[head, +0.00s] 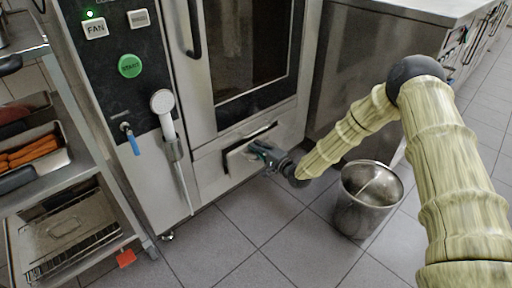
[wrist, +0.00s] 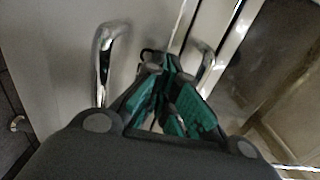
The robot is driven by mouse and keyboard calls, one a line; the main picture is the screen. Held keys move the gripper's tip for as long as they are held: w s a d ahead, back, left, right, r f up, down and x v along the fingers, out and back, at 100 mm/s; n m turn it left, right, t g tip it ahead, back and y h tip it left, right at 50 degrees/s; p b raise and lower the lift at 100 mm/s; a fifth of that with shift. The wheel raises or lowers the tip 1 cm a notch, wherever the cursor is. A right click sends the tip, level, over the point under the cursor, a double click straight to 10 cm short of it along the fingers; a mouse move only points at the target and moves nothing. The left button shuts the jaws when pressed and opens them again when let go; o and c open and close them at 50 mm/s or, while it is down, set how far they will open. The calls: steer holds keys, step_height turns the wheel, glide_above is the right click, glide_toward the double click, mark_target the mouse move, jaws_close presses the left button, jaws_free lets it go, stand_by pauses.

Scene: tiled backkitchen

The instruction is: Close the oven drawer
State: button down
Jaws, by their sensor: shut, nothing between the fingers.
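The oven drawer (head: 237,161) is a small steel front low on the oven, below the glass door. A dark gap shows along its top edge, so it seems to stand a little out from the oven face. My gripper (head: 264,153) is at the right part of the drawer front, shut and empty. In the wrist view my gripper (wrist: 176,104) has its green-padded fingers together in front of a pale steel panel. A bent chrome bar (wrist: 108,60) stands left of the fingers, with a similar chrome piece right of them. I cannot tell whether the fingertips touch the drawer.
The oven (head: 200,125) has a glass door and a hand shower (head: 163,105) on its left. A steel bucket (head: 367,205) stands on the floor below my arm. A rack with trays (head: 65,235) is at left.

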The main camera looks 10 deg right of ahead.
steer(key=p+v, duration=0.4)
steer(key=v, duration=0.9)
steer(key=shift+s, duration=0.2)
steer(key=c, duration=2)
jaws_free()
steer(key=shift+s+d, duration=0.1)
steer(key=shift+d, duration=0.15)
steer(key=o, duration=0.3)
steer(key=shift+d+f, duration=0.15)
steer(key=shift+f, duration=0.1)
steer(key=shift+o, duration=1.1)
steer(key=w+d+f+b, duration=0.1)
steer(key=w+d+g+h+b, duration=0.1)
steer(key=w, duration=0.1)
steer(key=w+d+f+g+b, duration=0.1)
steer(key=shift+w+f, duration=0.25)
steer(key=shift+f, duration=0.05)
steer(key=shift+b+x, duration=2.35)
steer(key=shift+x, duration=3)
steer(key=shift+w+d, duration=0.1)
steer(key=shift+c, duration=0.2)
jaws_close()
